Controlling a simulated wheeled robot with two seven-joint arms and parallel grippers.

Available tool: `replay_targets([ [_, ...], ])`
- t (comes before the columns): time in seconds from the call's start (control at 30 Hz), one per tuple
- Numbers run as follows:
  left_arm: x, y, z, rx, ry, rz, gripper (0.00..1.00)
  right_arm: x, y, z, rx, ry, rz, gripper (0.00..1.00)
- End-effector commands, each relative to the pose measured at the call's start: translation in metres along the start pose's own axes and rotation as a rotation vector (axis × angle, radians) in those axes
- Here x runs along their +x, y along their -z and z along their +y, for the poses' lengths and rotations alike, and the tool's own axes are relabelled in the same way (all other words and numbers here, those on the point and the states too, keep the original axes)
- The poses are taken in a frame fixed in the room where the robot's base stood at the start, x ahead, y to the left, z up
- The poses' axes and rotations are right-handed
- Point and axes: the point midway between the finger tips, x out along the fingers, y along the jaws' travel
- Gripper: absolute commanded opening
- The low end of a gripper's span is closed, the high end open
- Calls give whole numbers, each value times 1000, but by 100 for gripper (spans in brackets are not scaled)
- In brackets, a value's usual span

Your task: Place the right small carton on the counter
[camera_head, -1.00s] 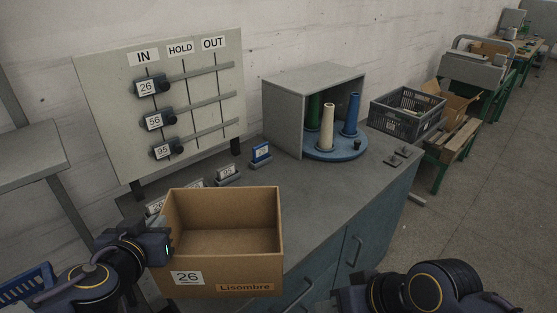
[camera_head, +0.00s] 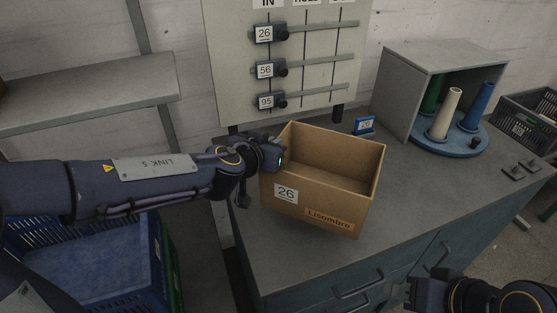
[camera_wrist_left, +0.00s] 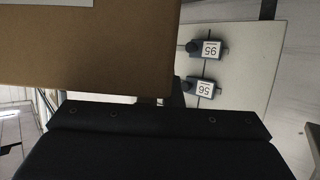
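A small open brown carton (camera_head: 318,205), labelled "26" and "Lisombre", is over the left part of the grey counter (camera_head: 420,205). My left gripper (camera_head: 273,157) is at its left side, shut on the carton's wall as far as I can tell; the fingertips are hidden. In the left wrist view the carton (camera_wrist_left: 90,50) fills the upper left, close against the dark gripper body. I cannot tell whether its base touches the counter. My right gripper (camera_head: 412,290) is low at the right, away from the carton; its fingers are unclear.
Behind the carton stand a small blue label holder (camera_head: 365,125) and a board (camera_head: 225,60) with numbered sliders. A grey box shelter (camera_head: 400,90) holds coloured cones on a round blue base (camera_head: 455,143). The counter's front middle is clear. A blue crate (camera_head: 95,270) is at lower left.

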Motion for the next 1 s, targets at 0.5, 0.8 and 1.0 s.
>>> replay_targets([
  [0.5,63,-46,-9,1,0,-6,0,7,-4,3,0,0,0,36],
  [0.8,68,-60,-9,-1,-1,1,0,8,-4,4,0,0,-1,36],
  [1.0,69,-62,-9,-1,-1,1,0,11,-6,5,0,0,-1,36],
])
